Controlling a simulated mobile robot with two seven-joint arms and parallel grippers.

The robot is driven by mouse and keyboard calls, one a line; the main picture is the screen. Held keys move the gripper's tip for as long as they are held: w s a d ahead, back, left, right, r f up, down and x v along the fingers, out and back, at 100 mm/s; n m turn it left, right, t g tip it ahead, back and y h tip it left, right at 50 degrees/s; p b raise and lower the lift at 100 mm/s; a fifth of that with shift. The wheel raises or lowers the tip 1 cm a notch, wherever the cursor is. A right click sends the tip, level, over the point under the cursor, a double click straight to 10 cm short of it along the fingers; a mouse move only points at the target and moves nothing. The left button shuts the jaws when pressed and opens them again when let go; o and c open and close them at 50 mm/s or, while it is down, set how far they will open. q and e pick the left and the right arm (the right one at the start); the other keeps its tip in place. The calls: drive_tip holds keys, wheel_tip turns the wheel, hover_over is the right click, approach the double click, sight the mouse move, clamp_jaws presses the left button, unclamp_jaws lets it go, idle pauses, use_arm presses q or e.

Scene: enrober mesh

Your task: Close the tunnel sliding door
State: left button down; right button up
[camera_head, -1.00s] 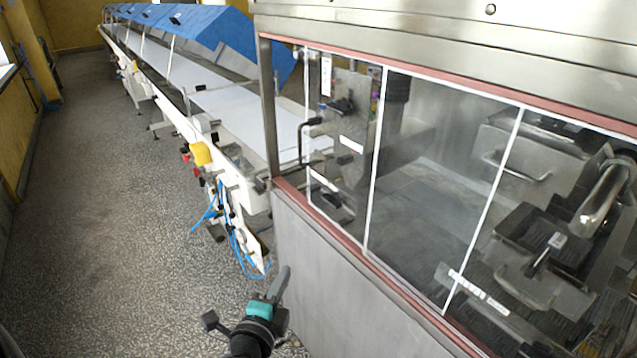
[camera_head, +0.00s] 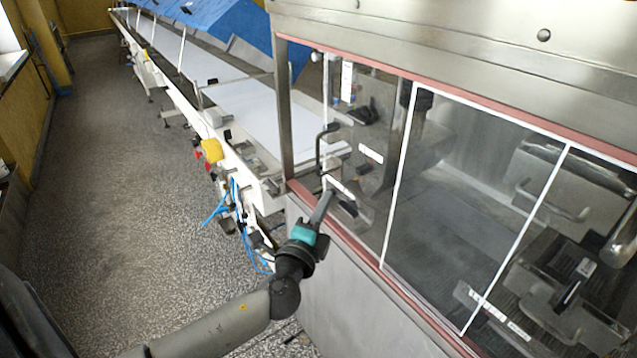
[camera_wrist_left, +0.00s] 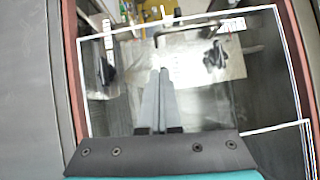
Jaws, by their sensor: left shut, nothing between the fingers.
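The tunnel sliding door is a row of clear panels with white edges in the steel housing. Its left panel (camera_head: 372,140) has a dark bent handle (camera_head: 322,146) at its left edge, near the housing's corner post. My left gripper (camera_head: 327,197) is shut and empty, its fingertips in front of the lower left part of that panel, below the handle. Whether they touch it I cannot tell. In the left wrist view, the closed fingers (camera_wrist_left: 158,74) point at a white-outlined clear panel (camera_wrist_left: 200,100). My right gripper is not in view.
A red-brown rail (camera_head: 352,245) runs under the panels, with the steel lower wall below. A long white conveyor (camera_head: 235,103) under blue covers stretches away at the left, with cables and a yellow box (camera_head: 212,150) on its side. The floor at the left is clear.

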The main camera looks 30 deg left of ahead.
use_arm(q)
drive_tip(key=w+a, duration=0.3)
drive_tip(key=w, duration=0.1)
drive_tip(key=shift+a+r, duration=0.2)
drive_tip(key=shift+a, duration=0.2)
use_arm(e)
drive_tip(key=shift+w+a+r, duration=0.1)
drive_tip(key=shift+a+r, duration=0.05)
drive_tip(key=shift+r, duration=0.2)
